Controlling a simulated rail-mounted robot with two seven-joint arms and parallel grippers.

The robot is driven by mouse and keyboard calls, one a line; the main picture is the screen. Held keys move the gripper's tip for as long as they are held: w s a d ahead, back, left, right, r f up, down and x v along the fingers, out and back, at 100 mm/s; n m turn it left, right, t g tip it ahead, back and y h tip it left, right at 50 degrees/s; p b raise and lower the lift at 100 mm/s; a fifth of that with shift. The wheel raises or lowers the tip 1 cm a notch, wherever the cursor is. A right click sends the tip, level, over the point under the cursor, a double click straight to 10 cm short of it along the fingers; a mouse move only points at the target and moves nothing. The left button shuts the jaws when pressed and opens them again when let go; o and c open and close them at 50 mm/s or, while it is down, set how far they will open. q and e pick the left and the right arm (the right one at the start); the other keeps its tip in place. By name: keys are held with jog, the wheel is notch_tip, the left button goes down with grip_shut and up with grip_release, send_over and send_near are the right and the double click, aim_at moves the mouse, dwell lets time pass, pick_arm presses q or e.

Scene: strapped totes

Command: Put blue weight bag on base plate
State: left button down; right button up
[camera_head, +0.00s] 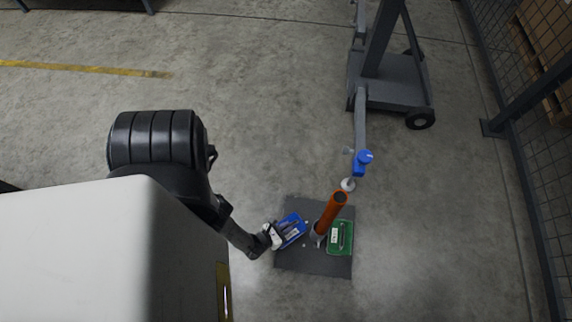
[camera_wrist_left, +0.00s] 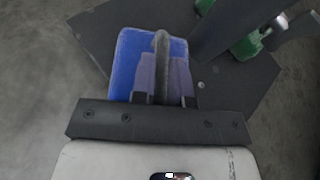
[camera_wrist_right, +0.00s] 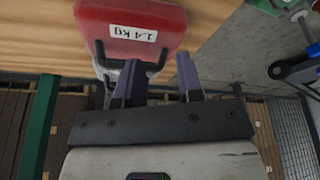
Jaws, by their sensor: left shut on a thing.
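The blue weight bag (camera_head: 293,228) is over the left part of the dark base plate (camera_head: 312,264), beside the orange post. I cannot tell whether it rests on the plate or hangs just above it. My left gripper (camera_head: 273,236) is shut on its handle; the left wrist view shows the blue bag (camera_wrist_left: 127,62), with the grey handle between the fingers (camera_wrist_left: 163,97), over the base plate (camera_wrist_left: 98,28). My right gripper (camera_wrist_right: 157,82) shows only in the right wrist view, fingers apart, close to a red bag (camera_wrist_right: 130,22) labelled 1.4 kg.
A green bag (camera_head: 347,249) lies on the plate's right side. An orange post (camera_head: 329,214) rises between the bags. A grey wheeled hoist (camera_head: 392,93) with a blue hook block (camera_head: 363,160) stands behind. Mesh fencing (camera_head: 507,110) is at right.

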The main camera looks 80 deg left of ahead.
pick_arm(q)
jog(key=c, duration=1.1)
grip_release()
jog(key=p+v, duration=0.4)
jog(key=v, duration=0.7)
jog(key=w+a+r+n+g+y, duration=0.1)
jog(key=w+r+n+g+y, duration=0.1)
jog(key=w+r+n+g, duration=0.65)
jog(key=s+a+r+n+g+y, duration=0.15)
jog(key=r+n, duration=0.35)
jog(key=n, duration=0.8)
jog(key=w+d+r+n+h, duration=0.1)
jog(key=r+n+h, duration=0.1)
jog(key=r, duration=0.4)
jog(key=w+d+r+n+t+h, duration=0.1)
jog(key=w+r+n+h, duration=0.1)
jog(key=r+h, duration=0.2)
jog(key=w+d+r+n+h, duration=0.1)
jog(key=d+r+n+h, duration=0.1)
jog(key=r, duration=0.8)
jog(key=shift+w+d+n+h, duration=0.15)
jog(key=shift+w+n+h, duration=0.1)
jog(key=shift+h, duration=0.4)
